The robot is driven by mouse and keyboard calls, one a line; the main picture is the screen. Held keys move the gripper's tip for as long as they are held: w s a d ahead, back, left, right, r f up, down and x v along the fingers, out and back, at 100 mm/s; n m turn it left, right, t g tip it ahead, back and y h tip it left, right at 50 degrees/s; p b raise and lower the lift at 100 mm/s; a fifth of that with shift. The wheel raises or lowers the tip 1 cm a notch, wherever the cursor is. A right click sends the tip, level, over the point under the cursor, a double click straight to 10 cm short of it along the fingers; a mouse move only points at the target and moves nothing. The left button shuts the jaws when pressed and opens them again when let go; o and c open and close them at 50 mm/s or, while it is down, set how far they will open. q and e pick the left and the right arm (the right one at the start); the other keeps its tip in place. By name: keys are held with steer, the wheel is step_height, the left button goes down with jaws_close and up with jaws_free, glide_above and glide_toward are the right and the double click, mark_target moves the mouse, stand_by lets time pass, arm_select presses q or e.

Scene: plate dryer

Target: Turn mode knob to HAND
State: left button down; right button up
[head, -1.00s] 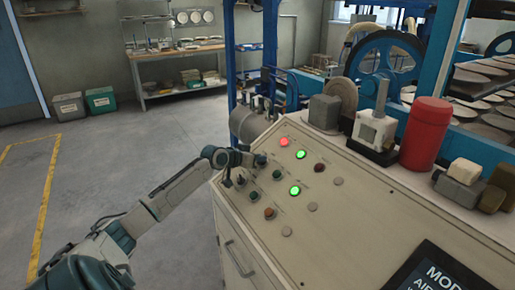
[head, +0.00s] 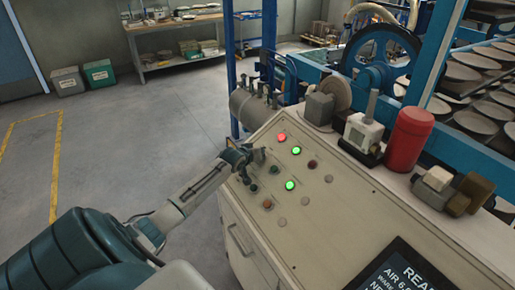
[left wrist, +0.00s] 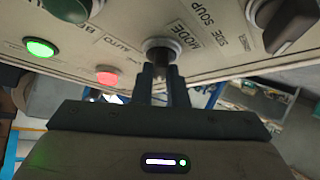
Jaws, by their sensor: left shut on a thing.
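The mode knob (left wrist: 161,44) is a dark knob on a pale round collar, with the printed word MODE beside it and AUTO to its left in the left wrist view. My left gripper (left wrist: 163,75) is shut on it, one finger at each side of its grip. In the head view my left gripper (head: 250,156) is at the upper left of the sloping control panel (head: 335,220) and mostly hides the knob. The knob's exact pointing direction is hard to read. My right gripper is in neither current view.
A second black knob (left wrist: 292,24) sits close right of the fingers in the wrist view. A lit red lamp (head: 282,137) and green lamps (head: 290,185) are nearby. A display (head: 405,268) begins "REA". A red cylinder (head: 408,139) stands on the panel's back ledge.

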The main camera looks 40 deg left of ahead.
stand_by(0.4)
arm_select(q)
steer(key=c, duration=1.4)
jaws_free()
steer(key=shift+c, duration=0.2)
steer(key=b+v, duration=0.2)
steer(key=v, duration=0.8)
steer(key=shift+s+d+b, duration=0.15)
steer(key=shift+s+b, duration=0.15)
steer(key=shift+s, duration=0.05)
steer(key=shift+r, duration=0.1)
